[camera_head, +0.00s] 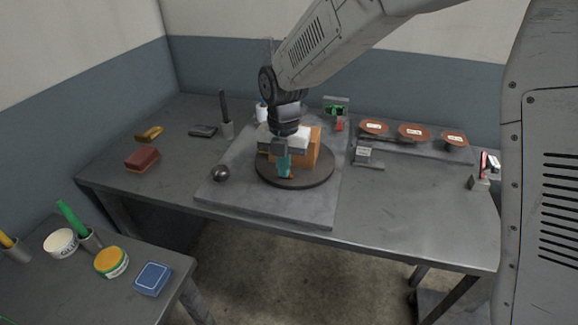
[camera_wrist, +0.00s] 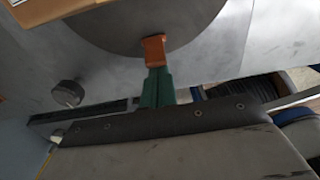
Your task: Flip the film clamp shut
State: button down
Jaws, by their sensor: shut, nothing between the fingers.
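My gripper (camera_head: 285,170) is shut and empty, with teal fingers pointing down at the near part of a dark round turntable (camera_head: 312,180). In the wrist view the shut teal fingers (camera_wrist: 156,82) meet a small orange piece (camera_wrist: 154,48) at the edge of the turntable (camera_wrist: 108,30). The orange piece (camera_head: 291,177) also shows low beside the fingers in the head view. It may be the film clamp, but I cannot tell whether it is that or the fingertips. A cardboard box (camera_head: 313,146) with white goods (camera_head: 290,142) stands on the turntable, behind my gripper.
A dark round knob (camera_head: 220,173) stands left of the turntable on the grey plate (camera_head: 270,207). A rack of brown discs (camera_head: 414,131) and a small labelled stand (camera_head: 364,155) are on the right. A red block (camera_head: 142,159) lies left. The front right tabletop is clear.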

jog(key=shift+w, duration=0.1)
jog(key=shift+w+r, duration=0.15)
jog(key=shift+w+d+r, duration=0.15)
jog(key=shift+w+d, duration=0.1)
jog(key=shift+w, duration=0.45)
jog(key=shift+r, duration=0.15)
jog(key=shift+r, duration=0.65)
jog(key=shift+s, duration=0.1)
